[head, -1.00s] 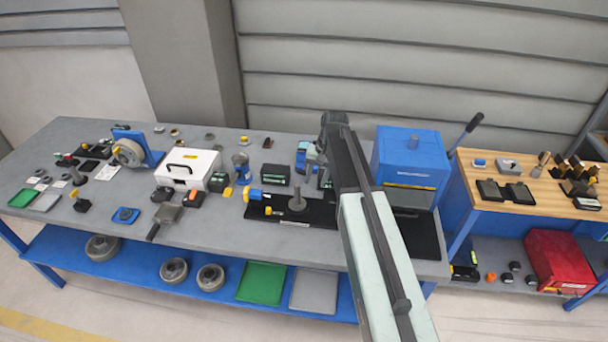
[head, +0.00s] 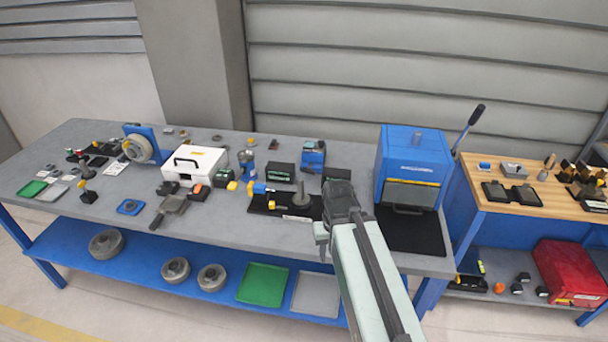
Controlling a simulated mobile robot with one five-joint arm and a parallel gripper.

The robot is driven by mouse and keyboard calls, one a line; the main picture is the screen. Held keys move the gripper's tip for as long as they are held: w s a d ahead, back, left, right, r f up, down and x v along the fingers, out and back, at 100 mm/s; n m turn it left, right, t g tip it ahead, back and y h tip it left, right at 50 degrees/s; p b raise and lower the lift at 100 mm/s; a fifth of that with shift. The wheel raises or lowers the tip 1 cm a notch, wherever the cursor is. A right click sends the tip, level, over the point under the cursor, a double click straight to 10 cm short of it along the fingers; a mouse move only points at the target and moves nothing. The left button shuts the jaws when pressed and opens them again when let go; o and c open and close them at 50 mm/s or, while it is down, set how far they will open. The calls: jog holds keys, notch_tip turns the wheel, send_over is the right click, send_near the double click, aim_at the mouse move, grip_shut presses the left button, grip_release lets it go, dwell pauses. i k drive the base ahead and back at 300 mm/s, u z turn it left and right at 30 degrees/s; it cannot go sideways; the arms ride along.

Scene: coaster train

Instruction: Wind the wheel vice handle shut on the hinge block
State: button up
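My gripper (head: 338,205) is above the front part of the long grey bench, beside the right end of a black mat (head: 262,203). Its fingers are not clear, so I cannot tell if it is open or shut. On the mat are a small blue and yellow fixture (head: 259,188) and a grey post on a round base (head: 302,199). A blue device (head: 312,155) stands behind the mat. A blue upright bracket with a grey wheel (head: 138,148) stands at the far left. I cannot tell for certain which of these is the wheel vice, nor make out the hinge block.
A blue press-like box (head: 412,160) stands at the bench's right end, with a dark pad (head: 410,232) in front. A white case (head: 194,163) and small parts fill the middle. A wooden-topped bench (head: 530,200) is at the right. The bench's front edge is mostly clear.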

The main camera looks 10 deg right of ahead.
aim_at(309, 170)
jog(key=k, duration=1.2)
jog(key=u, duration=0.3)
jog(key=i, duration=1.2)
jog(key=u, duration=0.45)
jog(key=i, duration=0.9)
